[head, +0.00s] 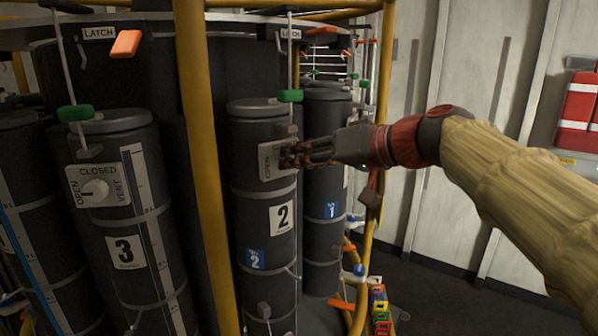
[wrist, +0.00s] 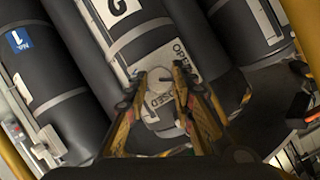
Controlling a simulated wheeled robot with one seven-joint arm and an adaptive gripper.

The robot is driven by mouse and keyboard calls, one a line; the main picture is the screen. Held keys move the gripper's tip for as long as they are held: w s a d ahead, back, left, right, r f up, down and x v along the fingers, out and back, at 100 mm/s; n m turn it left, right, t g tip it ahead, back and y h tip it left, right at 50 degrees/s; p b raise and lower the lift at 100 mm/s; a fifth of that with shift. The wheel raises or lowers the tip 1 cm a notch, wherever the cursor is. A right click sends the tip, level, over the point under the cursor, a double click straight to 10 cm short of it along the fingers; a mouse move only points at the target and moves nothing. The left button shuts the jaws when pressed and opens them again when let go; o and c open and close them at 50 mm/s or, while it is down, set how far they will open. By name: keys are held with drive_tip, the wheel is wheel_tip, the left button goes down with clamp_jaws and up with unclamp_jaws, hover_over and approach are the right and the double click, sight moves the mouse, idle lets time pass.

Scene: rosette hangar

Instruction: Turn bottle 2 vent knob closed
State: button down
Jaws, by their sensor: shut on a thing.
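Bottle 2 (head: 262,190) is a dark cylinder with a white "2" label, left of centre in the head view. Its pale vent plate (head: 268,165) shows "OPEN" at the left edge; the rest is covered by my gripper (head: 288,154). In the wrist view, my gripper (wrist: 163,78) has its two fingers on either side of the pale vent knob (wrist: 160,80), shut on it. Part of the plate's lettering (wrist: 160,101) shows between the fingers. The knob is hidden in the head view, and its pointer direction cannot be told.
Bottle 3 (head: 124,236) stands at left, its white knob (head: 95,190) uncovered. Bottle 1 (head: 326,232) stands behind, right of bottle 2. A yellow post (head: 203,150) rises between bottles 3 and 2. A green handle (head: 290,96) hangs above my gripper. Floor is clear at lower right.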

drive_tip(key=m+y+b, duration=0.1)
drive_tip(key=m, duration=0.2)
drive_tip(key=m+y+b, duration=0.2)
drive_tip(key=m, duration=0.1)
drive_tip(key=m+y+b, duration=0.2)
drive_tip(key=m, duration=0.1)
drive_tip(key=shift+w+d+f+m, duration=0.2)
drive_tip(key=shift+f+m, duration=0.1)
drive_tip(key=shift+m, duration=0.1)
idle(0.4)
drive_tip(key=c, duration=1.5)
unclamp_jaws()
drive_tip(key=v, duration=1.2)
drive_tip(key=shift+w+f, duration=0.1)
